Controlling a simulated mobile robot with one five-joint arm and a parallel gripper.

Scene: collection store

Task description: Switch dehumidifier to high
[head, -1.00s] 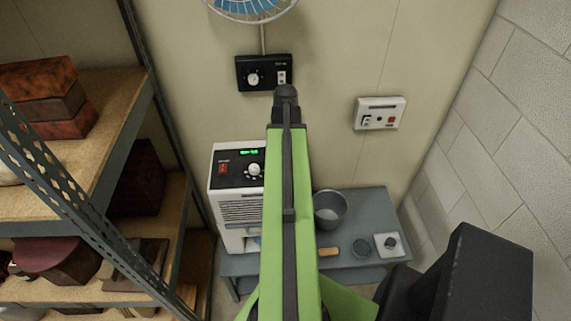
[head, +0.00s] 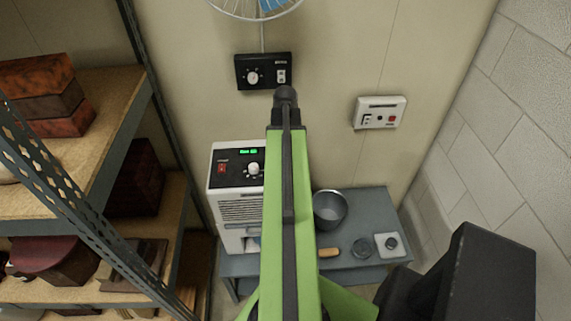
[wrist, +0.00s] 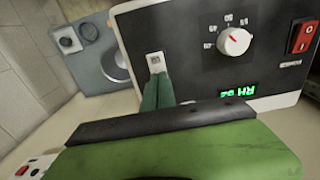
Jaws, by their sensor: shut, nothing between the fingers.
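The white dehumidifier (head: 238,210) stands on a grey table, partly hidden behind my arm in the head view. Its black control panel (wrist: 262,75) fills the upper right of the wrist view, seen roughly upside down. The panel has a white dial (wrist: 234,41), a red rocker switch (wrist: 302,36) and a green display (wrist: 236,92) that seems to read RH 52. A small switch on a white plate (wrist: 155,58) sits near the panel's edge. My gripper (wrist: 156,80) is shut and empty, its tips at this switch plate; I cannot tell whether they touch. The head view hides my gripper behind my arm.
A black wall box (head: 263,72) with a dial hangs below a fan (head: 272,8). A white wall box (head: 380,112) is to the right. A grey bucket (head: 330,208) and small items share the table (head: 365,208). A metal shelf (head: 100,90) borders the left.

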